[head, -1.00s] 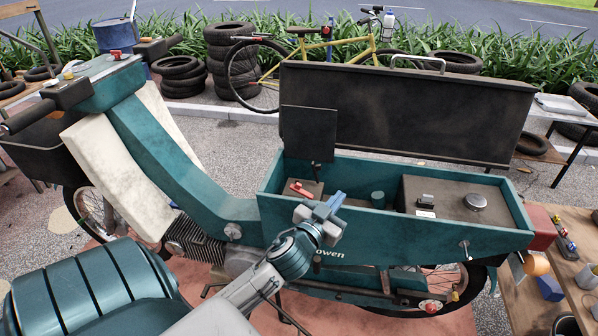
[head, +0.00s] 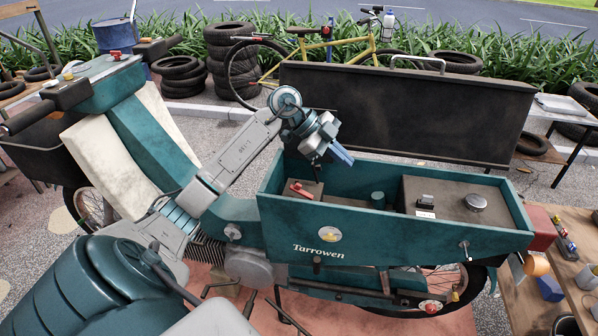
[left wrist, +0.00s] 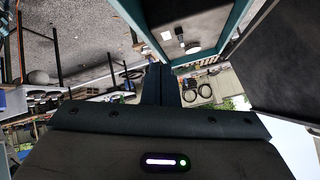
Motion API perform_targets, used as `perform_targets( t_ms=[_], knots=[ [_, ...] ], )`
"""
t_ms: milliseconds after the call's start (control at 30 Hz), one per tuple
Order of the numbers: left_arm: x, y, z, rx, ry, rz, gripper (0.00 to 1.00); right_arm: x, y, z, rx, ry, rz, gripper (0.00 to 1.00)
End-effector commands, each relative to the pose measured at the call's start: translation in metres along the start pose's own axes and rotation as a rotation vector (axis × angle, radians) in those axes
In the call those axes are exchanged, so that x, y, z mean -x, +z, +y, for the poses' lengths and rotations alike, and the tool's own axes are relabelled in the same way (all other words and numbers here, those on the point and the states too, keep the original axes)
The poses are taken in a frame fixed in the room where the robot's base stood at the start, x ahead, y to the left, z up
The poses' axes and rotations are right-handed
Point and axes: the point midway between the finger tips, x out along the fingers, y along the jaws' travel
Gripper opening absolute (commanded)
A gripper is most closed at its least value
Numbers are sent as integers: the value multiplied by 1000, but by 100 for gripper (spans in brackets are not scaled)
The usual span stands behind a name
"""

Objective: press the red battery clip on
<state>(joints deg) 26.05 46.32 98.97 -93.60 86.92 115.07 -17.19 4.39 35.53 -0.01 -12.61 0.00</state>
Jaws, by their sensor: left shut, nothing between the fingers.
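The red battery clip (head: 300,190) lies on top of a dark box, the battery (head: 314,186), at the left end of the open teal compartment (head: 400,228). My left gripper (head: 343,157) is shut and empty, with blue fingers pointing down and right. It hangs above the compartment, up and to the right of the clip, apart from it. In the left wrist view the shut fingers (left wrist: 161,85) point toward the compartment's far end, and the clip is not visible there. My right gripper is not in view.
The raised black lid (head: 420,110) stands behind the compartment. A brown tank top with a round silver cap (head: 475,202) fills the compartment's right part. A teal cylinder (head: 378,199) stands between. A cluttered wooden bench (head: 545,285) is at the right.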

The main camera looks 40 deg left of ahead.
Motion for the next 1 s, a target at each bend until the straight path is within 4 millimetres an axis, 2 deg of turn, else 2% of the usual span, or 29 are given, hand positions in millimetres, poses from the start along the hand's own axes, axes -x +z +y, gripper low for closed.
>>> perform_targets(
  t_ms=[33,200,300,400,567,933,1000],
  knots=[
    [22,15,-6,59,25,-104,0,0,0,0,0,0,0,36],
    [82,56,-7,277,82,-385,0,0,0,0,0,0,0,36],
    [105,67,-5,364,92,-477,0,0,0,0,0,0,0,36],
    [114,72,-3,407,97,-521,0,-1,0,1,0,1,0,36],
    [104,81,1,416,99,-530,0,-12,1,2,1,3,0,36],
    [43,114,15,412,100,-526,0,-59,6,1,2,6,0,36],
    [33,117,17,414,104,-526,0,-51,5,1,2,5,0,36]
  ],
)
